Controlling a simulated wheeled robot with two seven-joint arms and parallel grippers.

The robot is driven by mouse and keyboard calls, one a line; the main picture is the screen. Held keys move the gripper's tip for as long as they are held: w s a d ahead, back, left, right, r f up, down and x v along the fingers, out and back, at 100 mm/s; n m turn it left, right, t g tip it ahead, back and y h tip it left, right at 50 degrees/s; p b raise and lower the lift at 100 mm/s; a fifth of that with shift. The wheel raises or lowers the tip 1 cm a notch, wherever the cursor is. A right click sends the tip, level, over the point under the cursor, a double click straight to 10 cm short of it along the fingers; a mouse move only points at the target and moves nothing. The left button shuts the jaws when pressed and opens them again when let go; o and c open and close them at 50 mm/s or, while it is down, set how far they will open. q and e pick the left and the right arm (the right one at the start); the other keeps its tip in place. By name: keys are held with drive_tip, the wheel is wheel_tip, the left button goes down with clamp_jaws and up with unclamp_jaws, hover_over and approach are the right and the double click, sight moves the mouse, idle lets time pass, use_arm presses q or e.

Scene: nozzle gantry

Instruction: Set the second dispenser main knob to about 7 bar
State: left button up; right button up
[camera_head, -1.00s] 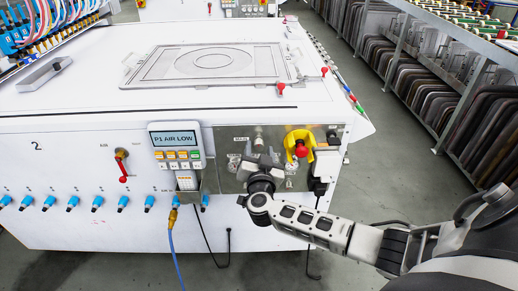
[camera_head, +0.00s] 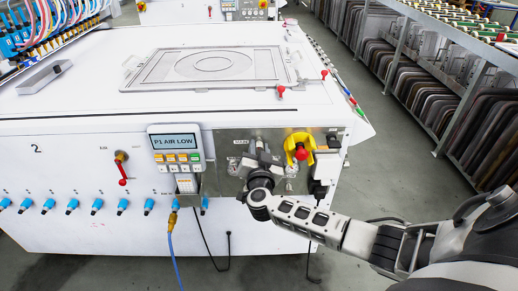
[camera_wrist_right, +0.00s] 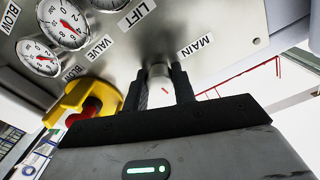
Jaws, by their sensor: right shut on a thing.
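The second dispenser's metal control panel (camera_head: 226,142) is on the front of the white machine. My right gripper (camera_head: 259,153) is at this panel. In the right wrist view its two dark fingers (camera_wrist_right: 161,88) are on either side of a pale round knob (camera_wrist_right: 160,71) near the label MAIN (camera_wrist_right: 195,47), and they are shut on it. Most of the knob is hidden by the fingers. I cannot read exact pressures. My left gripper is out of view.
A yellow emergency-stop guard with a red button (camera_head: 300,151) is close to the right of my gripper. A display (camera_head: 174,142) reading P1 AIR LOW is left of the panel. A red-handled valve (camera_head: 122,168) and several blue connectors are further left.

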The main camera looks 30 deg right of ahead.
drive_tip(key=shift+m+p, duration=1.1)
drive_tip(key=shift+p, duration=0.05)
drive_tip(key=m, duration=0.2)
drive_tip(key=shift+f+m, duration=0.1)
drive_tip(key=shift+m, duration=0.3)
drive_tip(key=m, duration=0.4)
drive_tip(key=shift+b, duration=0.35)
drive_tip(key=shift+m+b, duration=0.5)
drive_tip(key=shift+m, duration=1.5)
drive_tip(key=o, duration=1)
